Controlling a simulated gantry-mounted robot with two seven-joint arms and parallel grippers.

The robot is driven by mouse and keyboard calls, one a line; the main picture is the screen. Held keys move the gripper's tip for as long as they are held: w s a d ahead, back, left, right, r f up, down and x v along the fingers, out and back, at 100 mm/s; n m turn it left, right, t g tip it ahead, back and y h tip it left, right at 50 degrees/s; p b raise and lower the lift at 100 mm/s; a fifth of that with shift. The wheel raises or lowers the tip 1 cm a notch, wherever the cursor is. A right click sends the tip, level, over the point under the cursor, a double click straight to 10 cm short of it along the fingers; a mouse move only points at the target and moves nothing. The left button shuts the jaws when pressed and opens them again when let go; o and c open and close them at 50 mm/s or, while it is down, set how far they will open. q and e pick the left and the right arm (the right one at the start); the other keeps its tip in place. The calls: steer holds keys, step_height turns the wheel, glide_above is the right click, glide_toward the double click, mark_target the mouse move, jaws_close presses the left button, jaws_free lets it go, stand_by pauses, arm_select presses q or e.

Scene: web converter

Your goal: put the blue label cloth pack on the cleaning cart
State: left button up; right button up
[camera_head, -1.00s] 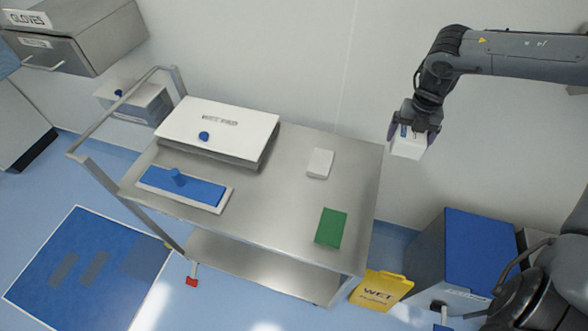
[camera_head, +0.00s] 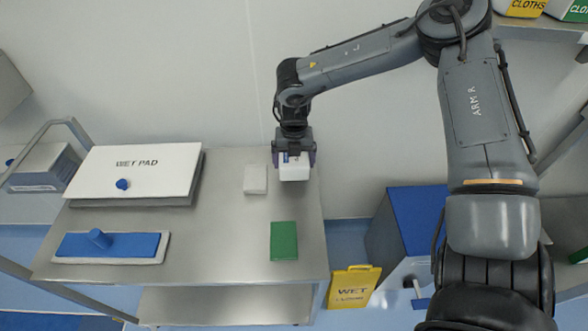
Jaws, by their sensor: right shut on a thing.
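My right gripper (camera_head: 294,160) is shut on a white pack with a blue label (camera_head: 294,173), the cloth pack. It holds the pack over the right part of the steel cleaning cart (camera_head: 225,220), near its back edge. I cannot tell whether the pack touches the cart top. A plain white pad (camera_head: 255,179) lies on the cart just left of the held pack. My left gripper is not in view.
A box marked WET PAD (camera_head: 135,172), a blue mop pad (camera_head: 110,245) and a green pack (camera_head: 284,241) are on the cart. A yellow WET sign (camera_head: 352,287) and a blue-lidded bin (camera_head: 412,225) stand right of it. Bare steel lies mid-cart.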

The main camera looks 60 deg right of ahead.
steer(key=shift+f+b, duration=0.55)
steer(key=shift+f, duration=1.35)
steer(key=shift+f, duration=0.25)
steer(key=o, duration=0.9)
steer(key=shift+r, duration=0.1)
steer(key=shift+c, duration=0.2)
steer(key=shift+r, duration=0.1)
